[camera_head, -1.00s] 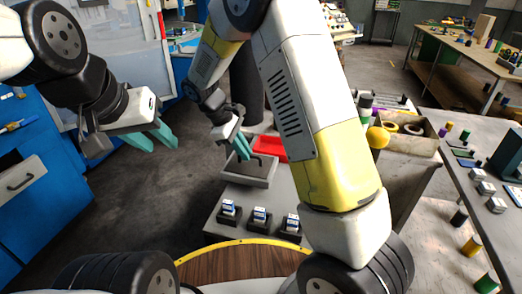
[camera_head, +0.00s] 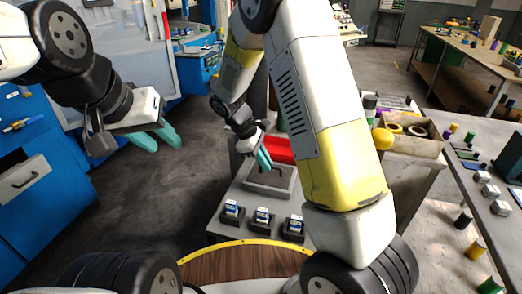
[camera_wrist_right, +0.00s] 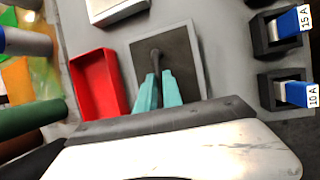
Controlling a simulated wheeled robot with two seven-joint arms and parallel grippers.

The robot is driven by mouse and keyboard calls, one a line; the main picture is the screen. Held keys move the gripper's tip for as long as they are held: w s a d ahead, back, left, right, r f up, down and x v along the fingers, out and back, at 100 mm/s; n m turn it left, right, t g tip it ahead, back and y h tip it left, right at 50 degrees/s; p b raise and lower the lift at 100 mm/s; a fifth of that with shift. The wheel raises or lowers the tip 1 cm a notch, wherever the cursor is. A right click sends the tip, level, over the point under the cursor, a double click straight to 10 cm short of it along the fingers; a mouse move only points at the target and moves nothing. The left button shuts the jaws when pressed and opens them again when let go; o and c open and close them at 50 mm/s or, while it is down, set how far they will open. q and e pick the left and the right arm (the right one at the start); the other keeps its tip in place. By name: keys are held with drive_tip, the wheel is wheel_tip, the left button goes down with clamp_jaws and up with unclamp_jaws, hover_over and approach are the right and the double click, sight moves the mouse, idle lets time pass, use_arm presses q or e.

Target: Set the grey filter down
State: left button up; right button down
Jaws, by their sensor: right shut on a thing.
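The grey filter (camera_head: 268,180) is a square with a dark middle, a lighter rim and a dark handle on top. It is at the grey bench, in front of a red tray. My right gripper (camera_head: 264,158) is above it, shut on the handle. In the right wrist view, the teal fingers of the right gripper (camera_wrist_right: 158,88) close on the handle of the grey filter (camera_wrist_right: 182,50). I cannot tell whether the filter touches the bench top. My left gripper (camera_head: 158,137) is open and empty, in the air at the left, well away from the filter.
The red tray (camera_wrist_right: 92,85) lies beside the filter. Several dark holders with blue labelled blocks (camera_head: 262,215) stand along the bench's near edge. A box with rings (camera_head: 415,137) is at the right, partly behind my right arm. A brown round surface (camera_head: 235,264) is in front.

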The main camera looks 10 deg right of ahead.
drive_tip(key=c, duration=1.5)
unclamp_jaws()
drive_tip(key=shift+f, duration=0.1)
drive_tip(key=v, duration=1.2)
drive_tip(key=s+d+r+m+t+y, duration=0.3)
drive_tip(key=s+d+r+m, duration=0.2)
drive_tip(key=s, duration=0.5)
drive_tip(key=s+d+r+m+t+y, duration=0.3)
drive_tip(key=s+r+m, duration=0.4)
drive_tip(key=s, duration=0.3)
drive_tip(key=shift+s+d+r+y, duration=0.25)
drive_tip(key=shift+d+r+y, duration=0.3)
drive_tip(key=shift+d, duration=0.85)
